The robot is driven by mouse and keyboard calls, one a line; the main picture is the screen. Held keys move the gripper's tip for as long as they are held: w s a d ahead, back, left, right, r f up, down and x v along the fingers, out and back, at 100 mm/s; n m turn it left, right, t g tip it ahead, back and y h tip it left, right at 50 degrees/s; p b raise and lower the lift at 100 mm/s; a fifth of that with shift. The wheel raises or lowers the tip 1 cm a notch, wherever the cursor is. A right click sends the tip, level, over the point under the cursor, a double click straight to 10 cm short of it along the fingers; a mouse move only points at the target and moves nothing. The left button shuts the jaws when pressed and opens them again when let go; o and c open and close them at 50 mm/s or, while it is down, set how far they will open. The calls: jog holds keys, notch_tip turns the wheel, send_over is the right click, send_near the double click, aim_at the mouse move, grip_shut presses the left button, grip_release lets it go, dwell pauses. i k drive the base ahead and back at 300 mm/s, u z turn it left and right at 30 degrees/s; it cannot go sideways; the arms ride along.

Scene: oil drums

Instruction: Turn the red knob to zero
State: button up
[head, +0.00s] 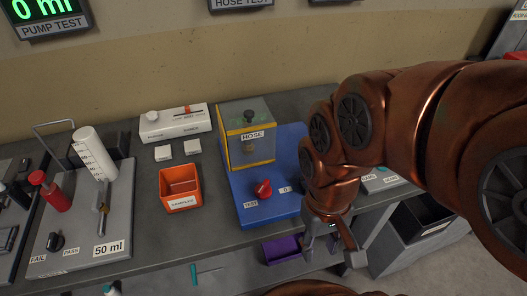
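The red knob (263,188) sits on the front part of a blue base (247,211). Its pointer is angled, and the exact setting is too small to read. A "TEST" label is to its lower left, and another label (285,189) to its right is partly cut off by my arm. Behind the knob stands a clear box with yellow edges and a "HOSE" label (252,135). My gripper (331,250) hangs to the right of and below the knob in the picture, apart from it. Its fingers look spread and empty.
An orange bin (180,188) stands left of the blue base. A white device (175,122) and a 50 ml syringe stand (84,235) are farther left. My arm covers the right side.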

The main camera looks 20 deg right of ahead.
aim_at(262, 191)
jog(key=u, duration=1.7)
jog(key=k, duration=0.55)
jog(key=z, duration=0.35)
